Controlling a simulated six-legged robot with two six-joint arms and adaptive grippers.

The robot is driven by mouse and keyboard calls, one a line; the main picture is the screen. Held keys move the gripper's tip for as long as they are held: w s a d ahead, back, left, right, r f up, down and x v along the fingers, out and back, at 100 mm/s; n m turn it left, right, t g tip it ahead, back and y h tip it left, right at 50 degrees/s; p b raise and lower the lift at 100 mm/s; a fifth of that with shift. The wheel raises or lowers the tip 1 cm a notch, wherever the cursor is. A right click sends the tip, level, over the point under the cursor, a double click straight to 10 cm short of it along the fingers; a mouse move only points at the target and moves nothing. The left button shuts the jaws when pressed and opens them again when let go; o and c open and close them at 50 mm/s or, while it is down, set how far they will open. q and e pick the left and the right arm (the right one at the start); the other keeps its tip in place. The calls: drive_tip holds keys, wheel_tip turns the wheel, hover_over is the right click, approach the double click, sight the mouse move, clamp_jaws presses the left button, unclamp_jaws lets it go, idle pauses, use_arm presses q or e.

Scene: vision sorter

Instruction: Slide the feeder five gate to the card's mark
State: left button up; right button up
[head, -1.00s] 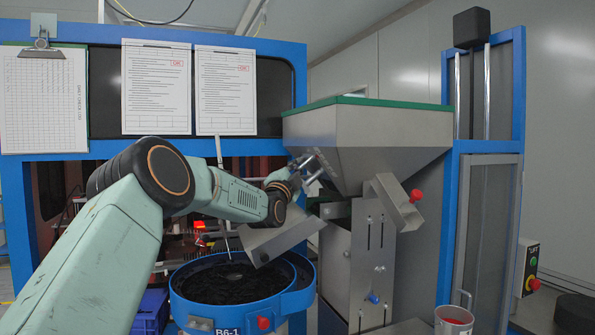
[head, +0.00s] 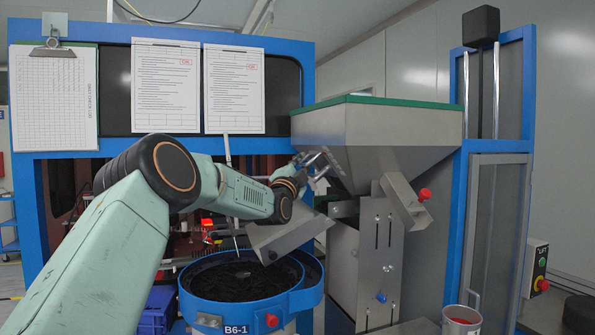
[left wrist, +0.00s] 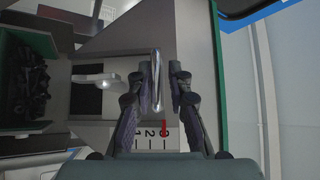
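The feeder is a grey metal hopper (head: 385,140) with a green rim, at the centre right of the head view. My left gripper (head: 322,168) is at the hopper's left side, above a slanted metal chute (head: 290,235). In the left wrist view, a shiny upright bar (left wrist: 155,82), likely the gate's handle, stands between the fingers of my left gripper (left wrist: 162,75). It lies close to the left finger, with a narrow gap to the right finger. A numbered scale (left wrist: 150,143) with a red mark (left wrist: 164,127) shows below the fingers. My right gripper is not seen.
Two printed sheets (head: 166,85) (head: 234,88) and a clipboard (head: 54,98) hang on the blue frame; their small text is unreadable. A blue bowl marked B6-1 (head: 238,318) holds dark parts below the chute. A red knob (head: 425,194) sits right of the gripper.

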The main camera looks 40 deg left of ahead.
use_arm(q)
drive_tip(key=v, duration=1.2)
drive_tip(key=shift+r, duration=0.1)
idle(0.4)
